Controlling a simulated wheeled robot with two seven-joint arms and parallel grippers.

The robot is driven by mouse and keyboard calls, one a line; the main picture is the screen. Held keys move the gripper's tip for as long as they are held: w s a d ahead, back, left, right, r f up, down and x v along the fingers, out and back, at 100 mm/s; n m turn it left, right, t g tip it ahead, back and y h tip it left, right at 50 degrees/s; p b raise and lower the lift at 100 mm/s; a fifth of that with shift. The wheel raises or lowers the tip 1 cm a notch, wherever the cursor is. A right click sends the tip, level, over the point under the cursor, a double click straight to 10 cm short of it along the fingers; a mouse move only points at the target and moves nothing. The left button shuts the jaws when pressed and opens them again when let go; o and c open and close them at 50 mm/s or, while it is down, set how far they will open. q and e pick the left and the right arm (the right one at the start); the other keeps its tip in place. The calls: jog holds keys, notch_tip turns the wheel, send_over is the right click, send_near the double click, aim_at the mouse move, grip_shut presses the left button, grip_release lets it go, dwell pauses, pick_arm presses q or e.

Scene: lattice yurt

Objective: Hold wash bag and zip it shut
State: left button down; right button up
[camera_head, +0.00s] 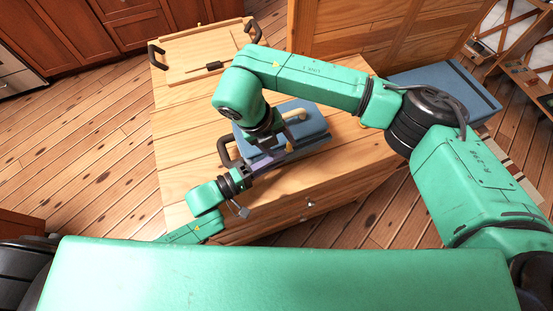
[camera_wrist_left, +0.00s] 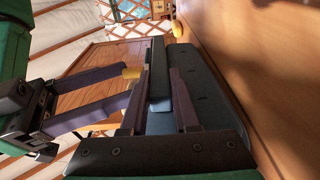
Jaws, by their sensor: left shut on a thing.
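The blue wash bag (camera_head: 309,124) lies on the wooden table top, partly hidden under my right arm. My left gripper (camera_head: 264,163) comes in from the lower left and is shut on the bag's near left edge. My right gripper (camera_head: 272,139) points down over the bag's left part. In the left wrist view its two fingers (camera_wrist_left: 127,89) are apart. The zip is not clear.
A wooden board (camera_head: 207,68) with dark handles and a dark thin tool (camera_head: 208,67) are at the table's far left. A blue box-like thing (camera_head: 450,88) stands beyond the right edge. The left table top is clear.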

pick_arm(q)
jog(key=shift+d+r, duration=0.2)
jog(key=shift+d, duration=0.2)
pick_arm(e)
jog(key=shift+o, duration=0.6)
jog(key=s+a+f+n+g+y, duration=0.1)
jog(key=s+a+y, duration=0.3)
jog(key=a, duration=0.4)
jog(key=shift+s+g, duration=0.15)
jog(key=shift+g, duration=0.15)
pick_arm(q)
jog(key=shift+w+a+f, duration=0.15)
jog(key=shift+w+a, duration=0.05)
jog(key=shift+a, duration=0.2)
pick_arm(e)
notch_tip(320, 180, up, 7)
jog(key=w, duration=0.1)
jog(key=shift+r, duration=0.15)
notch_tip(320, 180, up, 12)
pick_arm(q)
jog(key=c, duration=0.6)
grip_release()
